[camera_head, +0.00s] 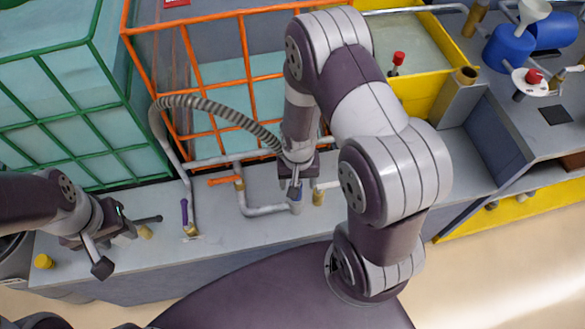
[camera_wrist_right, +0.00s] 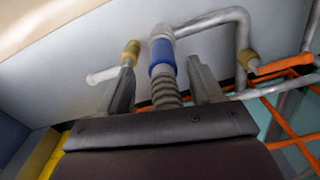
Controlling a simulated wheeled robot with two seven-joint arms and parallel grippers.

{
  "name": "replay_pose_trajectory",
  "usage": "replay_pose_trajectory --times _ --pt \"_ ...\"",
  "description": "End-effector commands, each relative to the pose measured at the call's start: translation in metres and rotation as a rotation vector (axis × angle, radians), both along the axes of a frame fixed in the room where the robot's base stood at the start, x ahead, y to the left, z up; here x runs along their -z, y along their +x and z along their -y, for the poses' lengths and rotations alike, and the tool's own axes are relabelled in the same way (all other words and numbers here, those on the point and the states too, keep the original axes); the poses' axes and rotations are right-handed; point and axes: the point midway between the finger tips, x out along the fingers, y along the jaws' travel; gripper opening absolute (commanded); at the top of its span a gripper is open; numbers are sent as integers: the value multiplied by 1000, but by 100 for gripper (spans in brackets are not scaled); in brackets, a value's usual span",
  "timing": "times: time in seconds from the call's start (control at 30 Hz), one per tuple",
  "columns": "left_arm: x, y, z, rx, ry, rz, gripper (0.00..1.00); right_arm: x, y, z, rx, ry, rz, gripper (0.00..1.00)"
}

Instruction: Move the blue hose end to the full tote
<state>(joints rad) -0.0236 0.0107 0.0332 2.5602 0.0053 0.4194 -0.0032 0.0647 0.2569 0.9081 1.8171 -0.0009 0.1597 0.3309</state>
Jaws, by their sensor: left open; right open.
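The blue hose end (camera_wrist_right: 162,58) shows in the right wrist view as a blue collar on a ribbed grey hose (camera_wrist_right: 165,92), in line with a grey pipe. My right gripper (camera_wrist_right: 160,72) is open, with one finger on each side of the hose. In the head view the right gripper (camera_head: 297,182) points down at the bench and partly hides the hose end. The hose (camera_head: 215,108) arches left from there. My left gripper (camera_head: 126,244) is open and empty over the left bench. A green-caged tote (camera_head: 70,105) holds pale teal liquid; an orange-caged tote (camera_head: 220,95) shows teal low down.
A pipe stub with a purple handle (camera_head: 184,212) stands before the green cage. Brass fittings flank the hose end in the wrist view. A yellow cap (camera_head: 44,261) sits at the bench's left end. A yellow tray (camera_head: 415,85) and blue jug (camera_head: 508,47) are at right.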

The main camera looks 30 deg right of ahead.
Motion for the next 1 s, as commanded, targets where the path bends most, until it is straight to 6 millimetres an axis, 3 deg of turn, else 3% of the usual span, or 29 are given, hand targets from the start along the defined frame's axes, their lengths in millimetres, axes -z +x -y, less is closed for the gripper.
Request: replay_pose_trajectory --times 0.1,0.23,0.6,0.63,0.8,0.83,0.87,0.9,0.93,1.0 --pt "3 0 0 0 0 0 45 28 -1 0 -1 0 -3 66" --pt "5 0 0 0 0 0 45 48 -1 0 -1 0 -3 66" --pt "5 0 0 0 0 0 45 57 0 0 -2 0 1 66" --pt "5 0 0 0 0 0 45 57 0 0 -2 0 1 62" --pt "5 0 0 0 0 0 45 57 0 0 -2 0 0 7" --pt "5 0 0 0 0 0 45 57 0 0 -2 0 0 0" --pt "5 0 0 0 0 0 45 57 0 0 -2 0 0 0" --pt "5 0 0 0 0 0 45 57 0 0 -2 0 0 26" --pt "5 0 0 0 0 0 45 57 0 0 -2 0 0 16" --pt "5 0 0 0 0 0 45 57 0 0 -2 0 0 16"
